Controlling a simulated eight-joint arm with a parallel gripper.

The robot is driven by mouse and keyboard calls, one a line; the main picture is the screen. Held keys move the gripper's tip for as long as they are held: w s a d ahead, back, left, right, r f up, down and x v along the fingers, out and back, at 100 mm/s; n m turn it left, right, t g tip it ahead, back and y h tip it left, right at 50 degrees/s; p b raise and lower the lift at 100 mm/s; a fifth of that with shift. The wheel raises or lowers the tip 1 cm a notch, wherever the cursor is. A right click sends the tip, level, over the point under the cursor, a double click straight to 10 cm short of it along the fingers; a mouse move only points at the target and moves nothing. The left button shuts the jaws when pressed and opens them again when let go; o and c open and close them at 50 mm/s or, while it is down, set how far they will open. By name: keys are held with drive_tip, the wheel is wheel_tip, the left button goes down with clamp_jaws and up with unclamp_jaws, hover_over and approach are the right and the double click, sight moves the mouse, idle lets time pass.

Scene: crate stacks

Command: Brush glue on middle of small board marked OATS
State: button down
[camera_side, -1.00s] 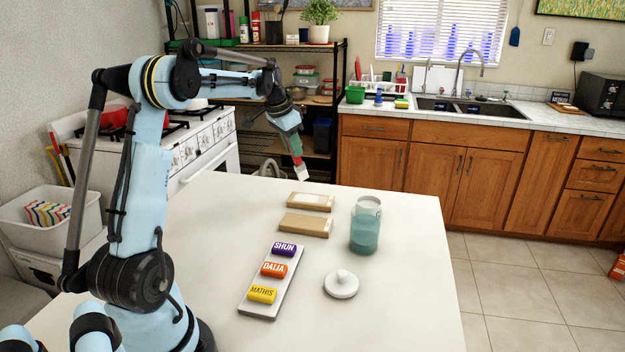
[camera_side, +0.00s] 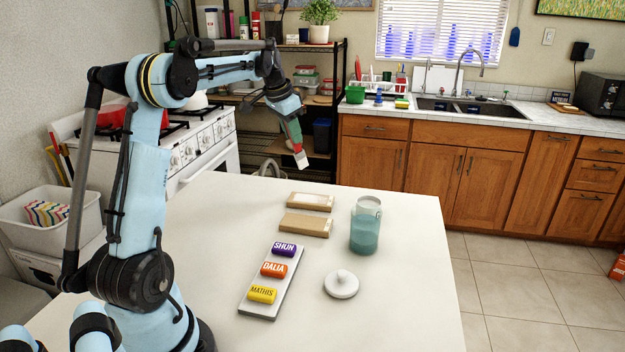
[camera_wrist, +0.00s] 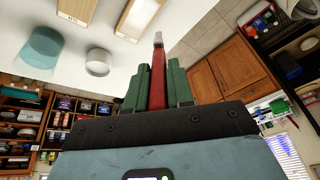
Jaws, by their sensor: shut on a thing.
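My gripper (camera_side: 292,130) is shut on a brush (camera_side: 300,157) with a red handle and a pale tip, held in the air beyond the table's far edge. The brush also shows between the green fingers in the wrist view (camera_wrist: 158,75), tip free. Two small tan boards lie on the table: a farther one (camera_side: 311,202) with a pale top, and a nearer one (camera_side: 306,225). Their markings are too small to read in the side view; whether there is glue on them I cannot tell. An open glass jar (camera_side: 365,232) holds teal liquid, right of the boards.
A grey tray (camera_side: 262,310) holds purple, orange and yellow blocks marked SHUN, DALIA and MATHIS. The right part of the white table (camera_side: 418,290) is clear. A shelf rack and stove stand behind.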

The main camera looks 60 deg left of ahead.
drive_tip(key=w+d+r, duration=0.2)
drive_tip(key=d+r, duration=0.2)
drive_tip(key=d, duration=0.3)
drive_tip(key=shift+s+f, duration=0.2)
drive_tip(key=shift+f, duration=2.3)
